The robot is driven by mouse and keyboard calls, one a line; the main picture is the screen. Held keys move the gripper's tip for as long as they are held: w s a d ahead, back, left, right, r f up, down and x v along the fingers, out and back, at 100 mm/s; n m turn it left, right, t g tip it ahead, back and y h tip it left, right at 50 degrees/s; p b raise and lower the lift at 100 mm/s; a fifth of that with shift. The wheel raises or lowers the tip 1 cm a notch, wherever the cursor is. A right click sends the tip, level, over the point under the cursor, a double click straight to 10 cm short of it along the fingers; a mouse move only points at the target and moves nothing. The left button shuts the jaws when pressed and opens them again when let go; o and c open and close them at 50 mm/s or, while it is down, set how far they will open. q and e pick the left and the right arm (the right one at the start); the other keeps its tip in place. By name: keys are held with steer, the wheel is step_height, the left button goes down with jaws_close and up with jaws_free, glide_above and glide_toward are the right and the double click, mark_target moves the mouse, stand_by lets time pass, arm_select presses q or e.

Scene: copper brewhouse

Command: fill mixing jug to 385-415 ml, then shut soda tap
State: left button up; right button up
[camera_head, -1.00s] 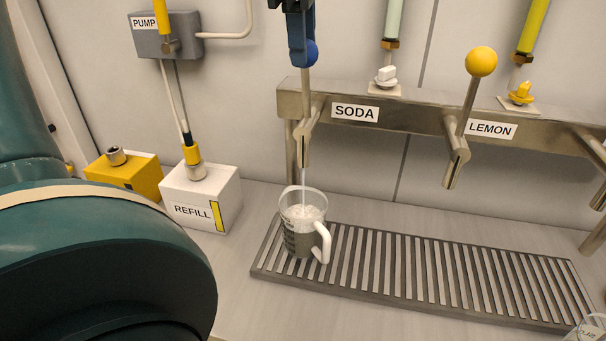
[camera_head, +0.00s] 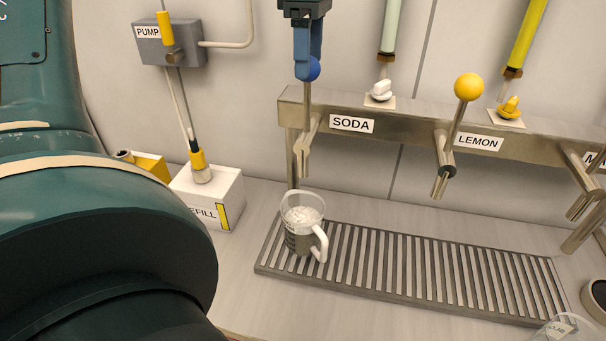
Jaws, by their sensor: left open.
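The mixing jug (camera_head: 298,243), clear with a white handle, stands upright on the drip grate under the soda tap (camera_head: 304,145). It holds liquid with pale foam on top; its scale is too small to read. No stream shows between spout and jug. The soda tap's lever rises to a blue knob (camera_head: 313,70). My left gripper (camera_head: 304,72) is open at the knob, its blue fingers pointing down and partly covering it; I cannot tell whether they touch it. My right gripper is not in view.
The lemon tap (camera_head: 445,160) with a yellow knob is to the right on the same rail. The drip grate (camera_head: 420,270) is bare right of the jug. A white refill box (camera_head: 228,190) and a pump box (camera_head: 185,50) are left. A clear vessel (camera_head: 560,328) is at lower right.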

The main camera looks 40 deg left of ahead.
arm_select(q)
steer(key=shift+o, duration=1.2)
steer(key=shift+w+r, duration=0.15)
steer(key=shift+r, duration=3.35)
steer(key=shift+a+r, duration=0.1)
step_height(320, 180, up, 7)
steer(key=shift+w+r, duration=0.15)
steer(key=shift+w, duration=0.05)
steer(key=shift+a, duration=0.1)
